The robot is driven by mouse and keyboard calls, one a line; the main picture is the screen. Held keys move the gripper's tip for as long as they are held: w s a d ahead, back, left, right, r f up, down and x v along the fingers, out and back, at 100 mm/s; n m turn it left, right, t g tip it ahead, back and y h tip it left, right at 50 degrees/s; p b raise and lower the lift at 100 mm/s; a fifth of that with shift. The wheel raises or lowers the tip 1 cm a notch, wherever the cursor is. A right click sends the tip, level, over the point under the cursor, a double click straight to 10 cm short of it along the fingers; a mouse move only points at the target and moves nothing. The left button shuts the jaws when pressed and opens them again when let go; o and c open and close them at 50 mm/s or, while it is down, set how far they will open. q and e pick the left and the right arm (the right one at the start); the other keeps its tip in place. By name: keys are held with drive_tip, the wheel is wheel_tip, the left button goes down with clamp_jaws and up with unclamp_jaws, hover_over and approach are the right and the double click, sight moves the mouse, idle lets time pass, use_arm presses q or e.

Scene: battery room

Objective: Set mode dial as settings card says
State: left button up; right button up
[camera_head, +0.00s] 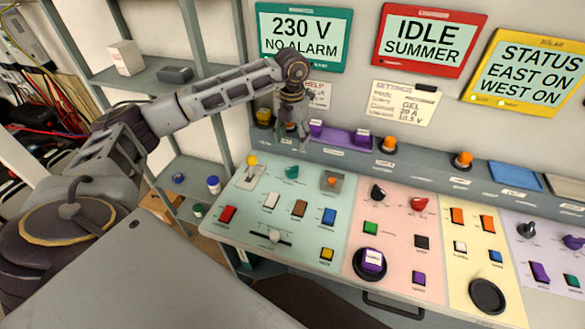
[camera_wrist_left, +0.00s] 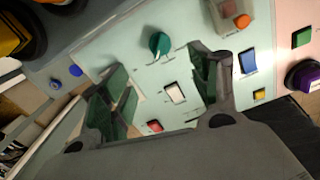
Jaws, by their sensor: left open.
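The settings card (camera_head: 403,103) is on the wall; its handwriting is small, with GEL and 20 A legible and the mode line unclear. Several dials are on the console: a teal knob (camera_head: 292,172), a black knob (camera_head: 378,192), a red knob (camera_head: 419,204) and a dark knob (camera_head: 527,230). I cannot tell which is the mode dial. My left gripper (camera_head: 293,138) hangs over the back of the green panel, above the teal knob. In the left wrist view its fingers (camera_wrist_left: 160,95) are spread and empty, with the teal knob (camera_wrist_left: 159,44) beyond them. My right gripper is out of view.
The green panel (camera_head: 255,215) also carries a yellow-tipped lever (camera_head: 252,161), a slider (camera_head: 274,236) and several coloured buttons. Three wall screens hang above, reading 230 V, IDLE SUMMER and STATUS. Shelves (camera_head: 150,80) stand at left.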

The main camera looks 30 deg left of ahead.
sight(292, 168)
use_arm(q)
wheel_tip(292, 168, down, 14)
drive_tip(key=shift+p, duration=1)
drive_tip(key=c, duration=1)
